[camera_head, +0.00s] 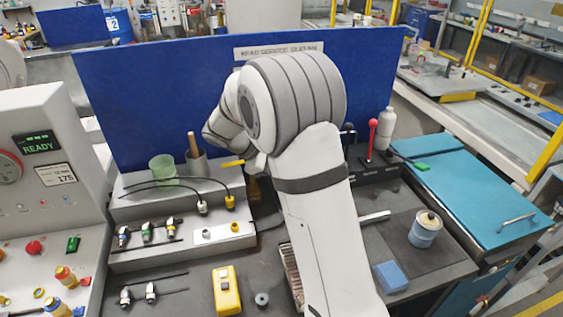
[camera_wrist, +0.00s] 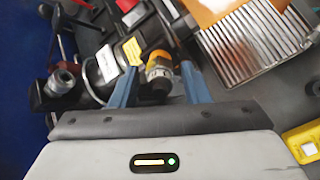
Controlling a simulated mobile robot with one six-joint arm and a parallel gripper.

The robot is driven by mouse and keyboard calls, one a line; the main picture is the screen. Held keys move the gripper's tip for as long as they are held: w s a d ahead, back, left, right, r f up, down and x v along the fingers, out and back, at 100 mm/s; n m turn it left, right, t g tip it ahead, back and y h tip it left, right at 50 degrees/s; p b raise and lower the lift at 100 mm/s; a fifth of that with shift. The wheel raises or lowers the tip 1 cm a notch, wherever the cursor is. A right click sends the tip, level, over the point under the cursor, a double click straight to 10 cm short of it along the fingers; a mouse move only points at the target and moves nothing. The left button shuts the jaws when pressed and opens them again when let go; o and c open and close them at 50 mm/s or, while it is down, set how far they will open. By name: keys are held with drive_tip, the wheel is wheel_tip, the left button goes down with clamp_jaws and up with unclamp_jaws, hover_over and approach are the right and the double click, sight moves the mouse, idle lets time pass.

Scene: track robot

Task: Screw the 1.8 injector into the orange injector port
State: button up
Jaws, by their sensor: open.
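In the wrist view my gripper (camera_wrist: 160,68) has its two blue fingers apart. A metal fitting with an orange-yellow band (camera_wrist: 158,66) shows between the fingertips; I cannot tell whether it is the 1.8 injector or the orange port, nor whether a finger touches it. In the head view my arm hides the gripper and this spot. Several small metal injectors, including one with a green band (camera_head: 147,231) and one with a yellow band (camera_head: 171,227), lie on the grey stepped bench at left. No 1.8 marking is readable.
A finned metal block (camera_wrist: 258,40) with an orange plate (camera_wrist: 207,10) lies close right of the fingers. A metal cylinder (camera_wrist: 62,82) stands at left. The yellow meter (camera_head: 227,290), blue block (camera_head: 391,276) and can (camera_head: 425,230) stand on the bench. The blue panel (camera_head: 130,100) closes the back.

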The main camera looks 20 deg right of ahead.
drive_tip(key=shift+r+n+p, duration=0.15)
drive_tip(key=shift+n+p, duration=1.6)
drive_tip(key=shift+n, duration=1.45)
drive_tip(key=shift+c, duration=0.2)
drive_tip(key=c, duration=0.9)
drive_tip(key=shift+o, duration=0.2)
drive_tip(key=shift+f+b, duration=0.2)
drive_tip(key=shift+b, duration=0.1)
clamp_jaws()
